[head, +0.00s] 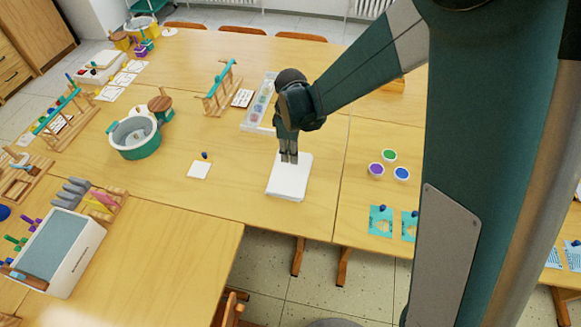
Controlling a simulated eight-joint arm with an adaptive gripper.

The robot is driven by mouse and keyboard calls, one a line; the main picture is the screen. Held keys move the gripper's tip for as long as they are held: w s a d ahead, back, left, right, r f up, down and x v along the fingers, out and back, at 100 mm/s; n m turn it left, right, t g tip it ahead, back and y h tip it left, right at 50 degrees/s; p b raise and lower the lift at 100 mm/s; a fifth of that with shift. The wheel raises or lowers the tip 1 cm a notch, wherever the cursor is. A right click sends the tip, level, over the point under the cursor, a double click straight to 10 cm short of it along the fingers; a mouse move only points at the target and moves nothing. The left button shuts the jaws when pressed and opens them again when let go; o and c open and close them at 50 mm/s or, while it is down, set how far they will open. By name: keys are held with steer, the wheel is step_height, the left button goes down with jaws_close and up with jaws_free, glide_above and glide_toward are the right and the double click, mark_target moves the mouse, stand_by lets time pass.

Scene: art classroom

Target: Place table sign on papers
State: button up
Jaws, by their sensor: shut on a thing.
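A stack of white papers (288,186) lies on the wooden table near its front edge, in the middle of the head view. My gripper (289,160) points down over the far part of the papers, with its fingers close together. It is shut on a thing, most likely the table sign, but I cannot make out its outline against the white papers. Whether the held thing touches the papers cannot be told from this angle.
A clear tray of paint pots (259,103) and a small wooden easel (220,90) stand behind. A small white sheet (199,170) lies left. Three paint cups (376,169) stand right. Bare tabletop surrounds the papers.

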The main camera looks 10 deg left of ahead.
mark_target(290, 171)
steer(key=shift+f, duration=1.55)
steer(key=shift+f+b, duration=0.45)
steer(key=shift+f, duration=1.4)
steer(key=shift+f, duration=0.2)
steer(key=o, duration=0.7)
steer(key=shift+r, duration=0.15)
steer(key=shift+r+p, duration=0.9)
steer(key=shift+r, duration=5.15)
